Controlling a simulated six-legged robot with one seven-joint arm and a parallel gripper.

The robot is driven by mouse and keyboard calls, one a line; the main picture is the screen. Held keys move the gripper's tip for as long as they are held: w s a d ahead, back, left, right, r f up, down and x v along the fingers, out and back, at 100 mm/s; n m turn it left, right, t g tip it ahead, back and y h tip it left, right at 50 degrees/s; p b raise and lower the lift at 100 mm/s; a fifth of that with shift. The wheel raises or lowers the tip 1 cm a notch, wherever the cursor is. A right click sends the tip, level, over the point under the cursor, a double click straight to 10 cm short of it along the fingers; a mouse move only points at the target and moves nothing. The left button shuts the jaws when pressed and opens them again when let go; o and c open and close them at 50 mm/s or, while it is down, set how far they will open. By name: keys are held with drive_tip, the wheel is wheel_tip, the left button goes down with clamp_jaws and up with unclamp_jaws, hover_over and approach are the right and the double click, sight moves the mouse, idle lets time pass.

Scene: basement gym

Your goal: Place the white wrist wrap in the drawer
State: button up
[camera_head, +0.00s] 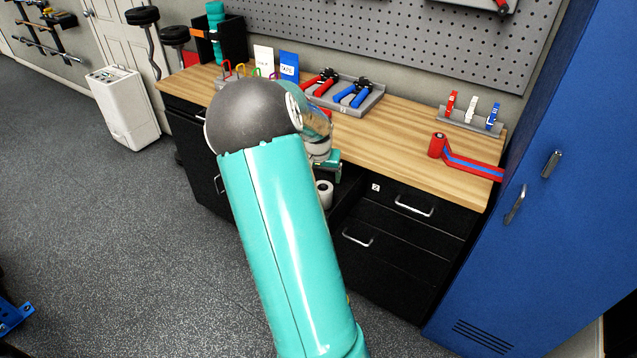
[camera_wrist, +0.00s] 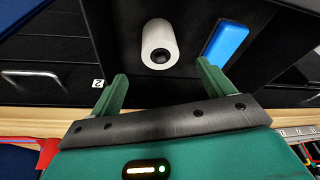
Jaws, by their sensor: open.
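A white roll (camera_head: 324,193), which looks like the white wrist wrap, lies in the dark open drawer (camera_head: 345,198) below the counter's front edge. In the wrist view the white roll (camera_wrist: 158,40) lies on the black drawer floor (camera_wrist: 125,32), beside a blue block (camera_wrist: 226,42). My gripper (camera_wrist: 163,82) is open with nothing between its green fingers. Its fingertips point toward the roll and are apart from it. In the head view my gripper (camera_head: 327,165) is partly hidden by my arm, just above the drawer.
A red-and-blue wrap (camera_head: 465,163) lies partly unrolled on the wooden counter (camera_head: 400,142). A rack of red, white and blue items (camera_head: 470,118) and a tray of hand grips (camera_head: 345,95) stand behind. A blue cabinet (camera_head: 540,200) stands at the right. Closed drawers (camera_head: 405,225) flank the opening.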

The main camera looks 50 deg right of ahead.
drive_tip(key=w+a+r+n+t+y, duration=0.1)
drive_tip(key=a+r+n, duration=0.2)
drive_tip(key=a+r, duration=0.65)
drive_tip(key=w+a+r+n+t+y, duration=0.2)
drive_tip(key=a+r, duration=0.2)
drive_tip(key=a, duration=1.1)
drive_tip(key=s+a+r+n, duration=0.3)
drive_tip(key=s+a, duration=0.4)
drive_tip(key=a, duration=0.3)
drive_tip(key=s+a+r+n+t, duration=0.1)
drive_tip(key=s+a+r+n, duration=0.3)
drive_tip(key=s+a, duration=0.4)
drive_tip(key=a, duration=0.3)
drive_tip(key=shift+n, duration=0.3)
drive_tip(key=shift+s, duration=0.1)
